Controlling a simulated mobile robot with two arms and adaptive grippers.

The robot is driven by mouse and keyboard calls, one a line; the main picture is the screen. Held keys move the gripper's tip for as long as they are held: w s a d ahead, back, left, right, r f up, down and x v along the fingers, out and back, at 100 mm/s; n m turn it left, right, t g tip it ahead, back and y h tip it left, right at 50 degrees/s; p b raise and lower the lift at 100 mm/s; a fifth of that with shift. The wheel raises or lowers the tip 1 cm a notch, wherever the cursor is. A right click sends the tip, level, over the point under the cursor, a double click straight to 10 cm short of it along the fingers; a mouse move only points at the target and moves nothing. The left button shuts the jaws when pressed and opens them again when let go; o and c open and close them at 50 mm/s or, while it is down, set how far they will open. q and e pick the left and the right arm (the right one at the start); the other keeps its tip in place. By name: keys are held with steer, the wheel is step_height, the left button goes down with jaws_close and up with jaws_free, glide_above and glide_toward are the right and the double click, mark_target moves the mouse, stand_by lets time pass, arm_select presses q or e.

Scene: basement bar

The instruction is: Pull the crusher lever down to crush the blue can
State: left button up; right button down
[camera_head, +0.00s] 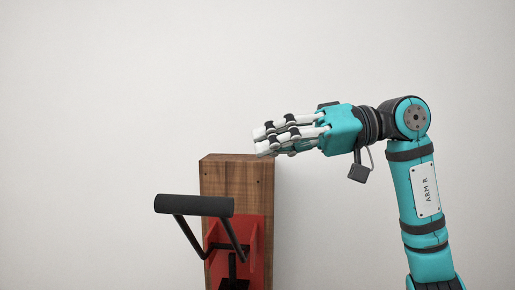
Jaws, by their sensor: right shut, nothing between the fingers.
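The can crusher (262,240) is a red metal frame on an upright wooden board (235,175). Its lever has a black cylindrical handle (194,205) on two dark arms and stands raised, at the front left of the board. My right gripper (264,140) is shut and empty. Its white fingers point left, above and near the top right corner of the board, apart from the handle in the picture. The blue can does not show. The lower part of the crusher is cut off by the bottom edge. My left gripper is not in view.
A plain pale wall (100,100) fills the background. The space left of the lever and above the board looks clear. My right arm, marked ARM R, takes up the right side.

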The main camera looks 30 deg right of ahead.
mark_target(194, 205)
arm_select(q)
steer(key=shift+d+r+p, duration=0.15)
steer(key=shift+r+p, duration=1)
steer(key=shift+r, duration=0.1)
arm_select(e)
steer(key=a+f, duration=0.4)
steer(key=a, duration=0.4)
steer(key=shift+w+a, duration=0.3)
steer(key=shift+w, duration=0.1)
